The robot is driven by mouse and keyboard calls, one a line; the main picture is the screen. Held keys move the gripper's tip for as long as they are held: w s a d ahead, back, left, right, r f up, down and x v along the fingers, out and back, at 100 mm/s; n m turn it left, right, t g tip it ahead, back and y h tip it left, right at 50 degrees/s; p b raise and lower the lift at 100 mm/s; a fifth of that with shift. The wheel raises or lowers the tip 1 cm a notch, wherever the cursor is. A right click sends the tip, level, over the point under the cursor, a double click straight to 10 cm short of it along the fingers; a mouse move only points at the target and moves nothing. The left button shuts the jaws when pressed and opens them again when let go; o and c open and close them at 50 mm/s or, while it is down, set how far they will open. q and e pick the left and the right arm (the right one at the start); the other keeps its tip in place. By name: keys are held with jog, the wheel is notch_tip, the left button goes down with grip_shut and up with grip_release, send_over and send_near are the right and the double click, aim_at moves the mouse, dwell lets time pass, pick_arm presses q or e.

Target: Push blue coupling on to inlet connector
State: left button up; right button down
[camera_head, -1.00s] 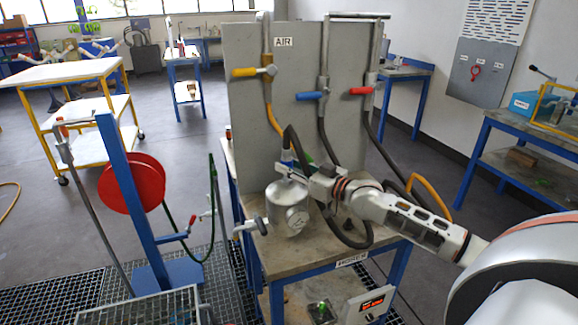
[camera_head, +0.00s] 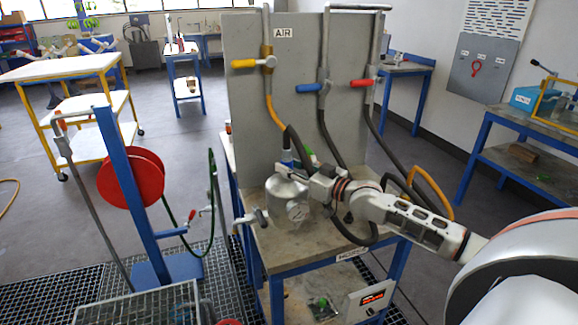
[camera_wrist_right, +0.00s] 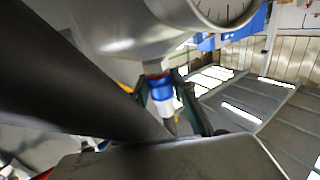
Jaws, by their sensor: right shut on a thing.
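The silver vessel (camera_head: 286,197) with a round gauge (camera_head: 297,210) stands on the bench below the AIR panel. My right gripper (camera_head: 288,167) is at the top of the vessel, shut on the blue coupling (camera_head: 287,156). In the right wrist view the blue coupling (camera_wrist_right: 161,90) sits between the two dark fingers, in line with the vessel's inlet connector (camera_wrist_right: 154,68). A red band shows where they meet. I cannot tell whether the coupling is fully seated. A dark hose (camera_head: 296,138) rises from the coupling. My left gripper is not in view.
The upright panel (camera_head: 245,115) behind carries yellow (camera_head: 243,64), blue (camera_head: 307,88) and red (camera_head: 362,83) valve handles with hanging hoses. A green part (camera_head: 309,152) shows behind my gripper. A red hose reel (camera_head: 131,178) stands to the left.

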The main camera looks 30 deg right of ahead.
jog(key=shift+f, duration=0.15)
jog(key=c, duration=1.6)
grip_release()
jog(key=shift+f, duration=0.1)
jog(key=shift+v, duration=6.05)
